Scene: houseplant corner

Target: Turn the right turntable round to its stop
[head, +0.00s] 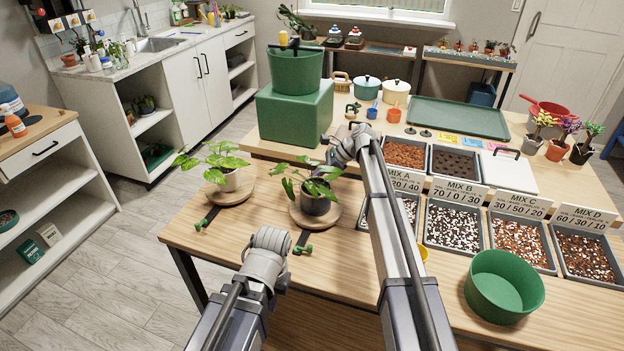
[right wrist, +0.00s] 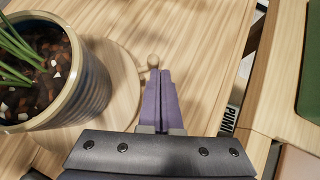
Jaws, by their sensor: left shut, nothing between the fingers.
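The right turntable (head: 296,213) is a round wooden disc carrying a leafy plant in a dark pot (head: 316,203). In the right wrist view the pot (right wrist: 78,75) stands on the disc (right wrist: 122,88), with a small wooden knob (right wrist: 153,62) at the disc's edge. My right gripper (right wrist: 159,75) has its purple fingers together, tips right at the knob; whether they touch it I cannot tell. The knob is not between them. In the head view my right wrist hides that side. My left gripper (head: 281,287) is shut and empty, in front of the table edge.
The left turntable (head: 230,195) holds a plant in a pale pot. Dark bars with green ends (head: 302,249) lie beside both turntables. A green box (head: 295,112) stands behind. Substrate trays (head: 465,228) and a green bowl (head: 503,287) are to the right.

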